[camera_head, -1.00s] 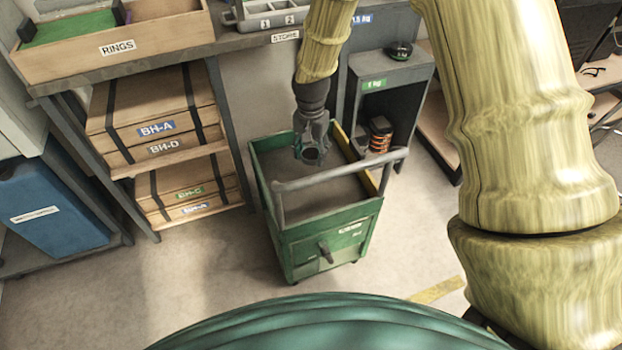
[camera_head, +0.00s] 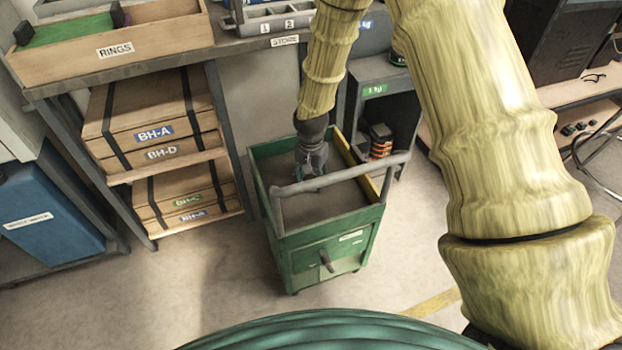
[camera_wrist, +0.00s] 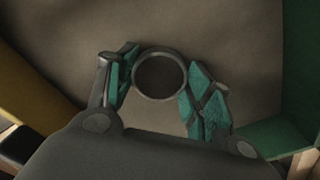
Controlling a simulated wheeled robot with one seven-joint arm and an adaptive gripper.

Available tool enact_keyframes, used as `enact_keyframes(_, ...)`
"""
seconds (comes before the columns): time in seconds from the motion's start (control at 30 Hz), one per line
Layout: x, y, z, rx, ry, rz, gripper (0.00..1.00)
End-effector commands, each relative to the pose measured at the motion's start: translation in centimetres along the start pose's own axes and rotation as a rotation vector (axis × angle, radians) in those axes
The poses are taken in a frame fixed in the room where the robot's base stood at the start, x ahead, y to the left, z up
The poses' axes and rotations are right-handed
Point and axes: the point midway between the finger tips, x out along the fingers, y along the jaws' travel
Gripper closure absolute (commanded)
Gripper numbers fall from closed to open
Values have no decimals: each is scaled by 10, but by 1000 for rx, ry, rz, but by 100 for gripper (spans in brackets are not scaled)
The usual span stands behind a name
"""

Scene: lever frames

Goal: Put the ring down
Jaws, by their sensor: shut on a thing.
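The ring is a dark round band (camera_wrist: 159,51) in the wrist view, held between the two teal-padded fingers of my gripper (camera_wrist: 160,82). In the head view my gripper (camera_head: 312,172) is inside the green cart (camera_head: 318,250), low over its grey-brown floor. The ring is mostly hidden by the gripper there. The cart's floor (camera_wrist: 210,25) fills the background of the wrist view. I cannot tell whether the ring touches the floor.
The cart's grey handle bar (camera_head: 335,177) runs across its near side. A wooden tray labelled RINGS (camera_head: 115,52) stands on the bench at the left, above boxes (camera_head: 150,120). A grey cabinet (camera_head: 380,80) stands behind at right.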

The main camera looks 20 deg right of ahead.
Motion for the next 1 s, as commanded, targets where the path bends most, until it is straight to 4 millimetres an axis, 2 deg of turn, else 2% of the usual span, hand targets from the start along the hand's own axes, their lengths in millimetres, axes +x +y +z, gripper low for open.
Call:
enact_keyframes(0.13,2,0,0,0,0,1,78)
enact_keyframes(0.17,3,0,0,0,-1,1,47)
enact_keyframes(0.27,3,0,0,0,0,1,29)
enact_keyframes(0.67,1,0,0,0,0,0,27)
enact_keyframes(0.83,-18,0,0,0,1,-1,27)
enact_keyframes(1.0,-50,0,0,0,1,0,27)
